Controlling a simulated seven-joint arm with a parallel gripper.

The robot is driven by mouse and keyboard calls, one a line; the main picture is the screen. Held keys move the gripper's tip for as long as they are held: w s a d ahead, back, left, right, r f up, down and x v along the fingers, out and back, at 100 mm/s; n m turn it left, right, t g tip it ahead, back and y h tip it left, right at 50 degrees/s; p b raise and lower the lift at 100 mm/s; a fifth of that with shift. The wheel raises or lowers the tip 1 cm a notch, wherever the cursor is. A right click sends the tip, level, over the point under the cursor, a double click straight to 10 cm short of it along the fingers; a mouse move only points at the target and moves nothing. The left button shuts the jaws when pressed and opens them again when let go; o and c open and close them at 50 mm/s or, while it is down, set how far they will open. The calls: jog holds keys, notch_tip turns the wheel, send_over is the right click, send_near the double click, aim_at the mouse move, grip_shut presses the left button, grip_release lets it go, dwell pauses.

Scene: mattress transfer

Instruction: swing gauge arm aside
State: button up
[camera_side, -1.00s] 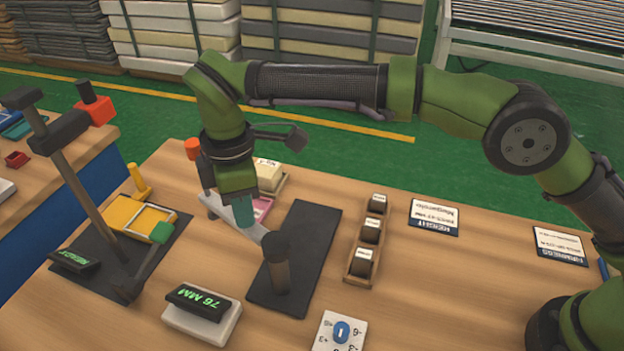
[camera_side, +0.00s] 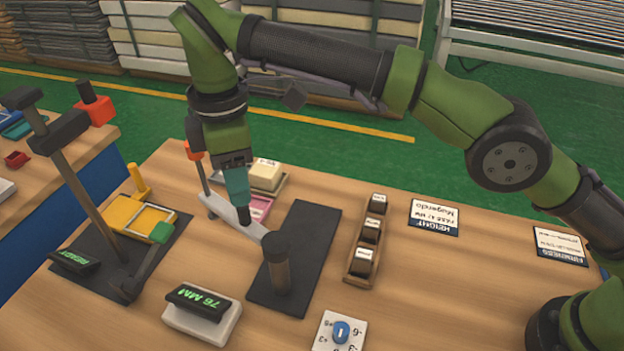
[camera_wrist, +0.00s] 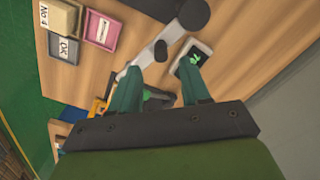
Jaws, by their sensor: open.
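The gauge arm (camera_side: 225,209) is a light grey bar reaching up and left from a dark grey post (camera_side: 277,266) on a black base plate (camera_side: 313,240). In the wrist view the gauge arm (camera_wrist: 145,58) runs from the dark round post top toward the space between my fingers. My gripper (camera_side: 241,215) has teal fingers pointing down at the bar. In the wrist view my gripper (camera_wrist: 160,85) is open, its two fingers apart with the bar's end between or below them. I cannot tell whether they touch it.
A readout showing 76 MM (camera_side: 202,306) stands in front. A pink tray (camera_side: 259,206) and a cream block (camera_side: 266,175) lie behind the bar. A wooden rack (camera_side: 358,262) of small blocks stands right. A dial (camera_side: 340,331) is near the front.

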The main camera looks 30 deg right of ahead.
jog(key=shift+s+r, duration=0.1)
jog(key=shift+r, duration=0.65)
